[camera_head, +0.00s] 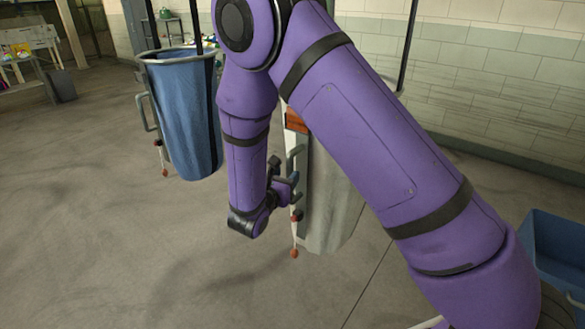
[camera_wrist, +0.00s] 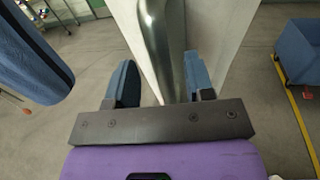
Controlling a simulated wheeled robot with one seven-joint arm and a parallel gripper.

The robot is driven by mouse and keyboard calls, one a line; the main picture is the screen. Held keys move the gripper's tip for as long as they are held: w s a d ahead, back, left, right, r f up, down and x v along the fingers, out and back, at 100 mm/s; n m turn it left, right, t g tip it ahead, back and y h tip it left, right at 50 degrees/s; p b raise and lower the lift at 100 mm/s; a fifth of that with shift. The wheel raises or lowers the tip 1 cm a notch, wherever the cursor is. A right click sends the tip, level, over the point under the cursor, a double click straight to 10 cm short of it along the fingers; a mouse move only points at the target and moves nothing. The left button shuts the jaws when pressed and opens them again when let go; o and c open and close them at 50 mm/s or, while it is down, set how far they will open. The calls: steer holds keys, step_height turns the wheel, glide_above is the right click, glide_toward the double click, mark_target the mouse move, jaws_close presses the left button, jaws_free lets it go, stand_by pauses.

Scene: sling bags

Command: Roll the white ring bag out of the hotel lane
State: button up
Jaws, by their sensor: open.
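The white bag (camera_head: 328,208) hangs behind my arm in the head view, with its upper part mostly hidden. An orange patch (camera_head: 295,120) shows near its top, and a cord with a red end hangs at its left side. My gripper (camera_head: 288,188) is at the bag's left side, by its grey handle (camera_head: 291,158). In the wrist view the pale bag wall (camera_wrist: 225,30) stands ahead. The shiny metal handle bar (camera_wrist: 163,45) runs between the two open fingers of my gripper (camera_wrist: 160,80). I cannot tell whether either finger touches the bar.
A blue bag (camera_head: 180,115) hangs to the left; it also shows in the wrist view (camera_wrist: 30,55). A blue bin (camera_head: 560,250) stands at right, near a yellow floor line (camera_wrist: 299,125). A tiled wall is behind. The floor at front left is clear.

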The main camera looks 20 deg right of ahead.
steer(key=shift+x, duration=2.5)
jaws_close()
